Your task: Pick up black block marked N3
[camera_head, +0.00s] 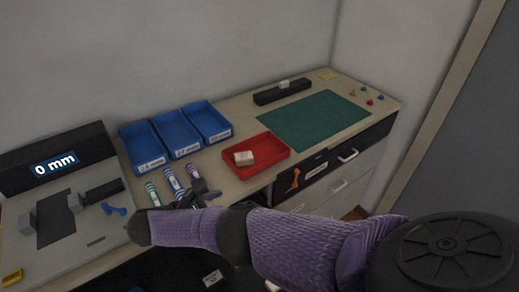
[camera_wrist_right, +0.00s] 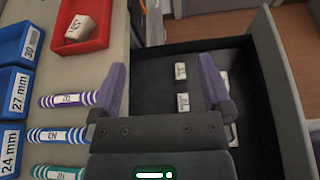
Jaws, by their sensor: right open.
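In the right wrist view an open drawer with a dark floor (camera_wrist_right: 155,90) holds small pieces with white marked faces: one (camera_wrist_right: 180,71) and another (camera_wrist_right: 182,102) between the fingers' lines, and more partly hidden behind the right-hand finger. Any black body around these faces blends into the dark floor, and I cannot read N3 on them. My right gripper (camera_wrist_right: 163,64) is open and empty above the drawer. In the head view my right gripper (camera_head: 186,201) is small and partly hidden by its own arm. My left gripper is not in view.
Striped cartridges, purple (camera_wrist_right: 70,99), blue (camera_wrist_right: 58,135) and green (camera_wrist_right: 60,172), lie on the desk beside the drawer. A red tray (camera_head: 268,167) holds a white block (camera_head: 244,158). Blue bins (camera_head: 183,145) stand behind. The green mat (camera_head: 312,118) is clear. The drawer wall (camera_wrist_right: 285,90) bounds the right side.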

